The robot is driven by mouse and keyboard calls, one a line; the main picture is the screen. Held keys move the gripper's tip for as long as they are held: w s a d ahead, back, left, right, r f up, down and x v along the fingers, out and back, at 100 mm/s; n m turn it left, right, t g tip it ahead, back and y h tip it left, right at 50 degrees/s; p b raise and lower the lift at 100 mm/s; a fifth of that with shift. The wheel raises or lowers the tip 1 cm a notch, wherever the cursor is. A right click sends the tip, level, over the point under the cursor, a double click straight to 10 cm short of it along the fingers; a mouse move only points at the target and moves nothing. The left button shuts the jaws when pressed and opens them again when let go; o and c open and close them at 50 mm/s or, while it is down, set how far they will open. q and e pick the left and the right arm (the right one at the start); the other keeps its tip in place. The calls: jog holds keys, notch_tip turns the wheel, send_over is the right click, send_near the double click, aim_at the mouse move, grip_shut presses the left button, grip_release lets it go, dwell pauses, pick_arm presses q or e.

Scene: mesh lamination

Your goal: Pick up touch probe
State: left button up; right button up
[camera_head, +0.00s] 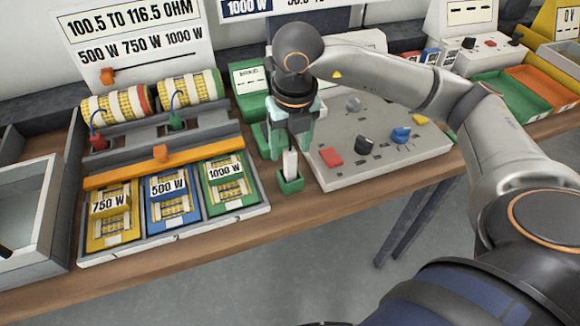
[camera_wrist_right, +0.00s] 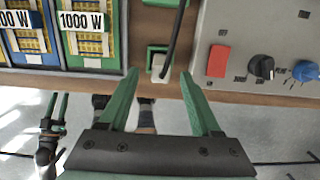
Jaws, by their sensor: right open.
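The touch probe (camera_head: 290,163) is a small white block with a dark upper part, standing upright in a green holder (camera_head: 290,184) at the table's front edge. In the right wrist view the probe (camera_wrist_right: 159,67) shows with a black stem or cable running up from it. My right gripper (camera_head: 289,150) points down over it, its green fingers open on either side of the probe's upper part. In the wrist view the probe lies between and just beyond the fingertips (camera_wrist_right: 160,76); contact cannot be seen. My left gripper (camera_wrist_right: 57,108) appears small at the lower left, fingers apart and empty.
A grey control panel (camera_head: 345,178) with a red button and knobs stands close to the right of the holder. A tray (camera_head: 262,209) with yellow, blue and green wattage cards lies to the left. A grey bin (camera_head: 40,215) stands far left.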

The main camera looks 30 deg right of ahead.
aim_at(290, 151)
jog(key=f, duration=0.3)
jog(key=shift+w+d+f, duration=0.1)
jog(key=shift+w+f, duration=0.1)
jog(key=shift+c, duration=0.2)
grip_shut()
